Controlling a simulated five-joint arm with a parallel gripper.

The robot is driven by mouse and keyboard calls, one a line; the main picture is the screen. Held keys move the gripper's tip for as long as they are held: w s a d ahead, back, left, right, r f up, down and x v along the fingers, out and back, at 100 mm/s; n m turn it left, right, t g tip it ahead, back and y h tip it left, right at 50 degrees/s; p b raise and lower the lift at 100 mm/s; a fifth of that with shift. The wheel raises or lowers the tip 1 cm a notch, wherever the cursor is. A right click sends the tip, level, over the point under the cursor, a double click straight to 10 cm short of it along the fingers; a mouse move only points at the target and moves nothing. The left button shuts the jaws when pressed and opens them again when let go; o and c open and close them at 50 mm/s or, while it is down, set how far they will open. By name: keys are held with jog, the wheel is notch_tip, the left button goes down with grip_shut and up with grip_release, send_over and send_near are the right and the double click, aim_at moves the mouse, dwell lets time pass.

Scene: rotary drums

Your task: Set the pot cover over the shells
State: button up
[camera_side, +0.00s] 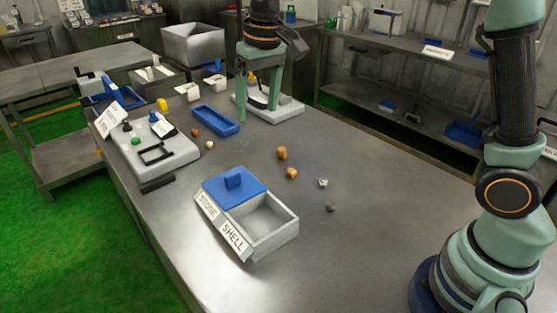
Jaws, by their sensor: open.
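A blue cover with a block handle (234,184) lies over the left compartment of a white box, beside the label that seems to read STONE. The box's other compartment (284,226), labelled SHELL, is uncovered and looks empty. My gripper (257,105) is open, fingers pointing down, at the back of the table above a white-grey block. It is well apart from the cover. Small lumps lie loose on the table: two orange ones (282,153), a pale one (323,183) and a grey one (331,207). I cannot tell which are shells.
A blue tray (216,121) lies left of my gripper. A pale panel with knobs and a black handle (150,150) stands at the left. Two small lumps (195,132) lie between them. A grey bin (193,45) stands behind. The table's front right is clear.

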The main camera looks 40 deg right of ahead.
jog(key=g, duration=0.1)
send_over(232, 174)
notch_tip(232, 174, down, 5)
jog(key=f, duration=0.1)
jog(key=shift+g, duration=0.3)
notch_tip(232, 174, down, 12)
jog(key=shift+s+f, duration=0.1)
jog(key=shift+c, duration=0.3)
grip_shut()
dwell(0.9)
